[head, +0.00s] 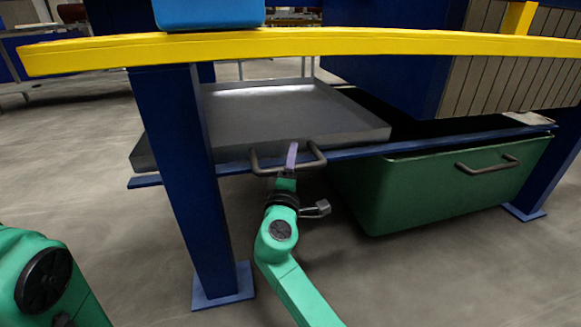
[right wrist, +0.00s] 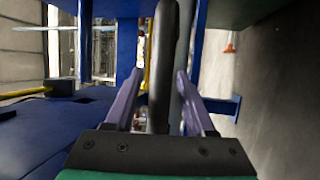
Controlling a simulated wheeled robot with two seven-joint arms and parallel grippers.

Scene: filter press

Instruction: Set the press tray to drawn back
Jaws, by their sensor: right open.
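The press tray (head: 285,115) is a flat grey slab on blue rails under the yellow beam, left of the hanging press plates. Its dark bar handle (head: 262,168) stands out from the front edge. My right gripper (head: 291,156) is at this handle in the head view. In the right wrist view, my open right gripper (right wrist: 156,85) has its purple fingers on either side of a dark handle bar (right wrist: 163,60). Whether a finger touches the bar is not clear. My left gripper is out of view; only a green link of my left arm shows at bottom left.
A green bin (head: 440,185) with its own handle (head: 488,165) stands under the rails at right. A blue post (head: 185,170) rises left of the tray handle. The yellow beam (head: 330,42) crosses above the tray. The floor in front is clear.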

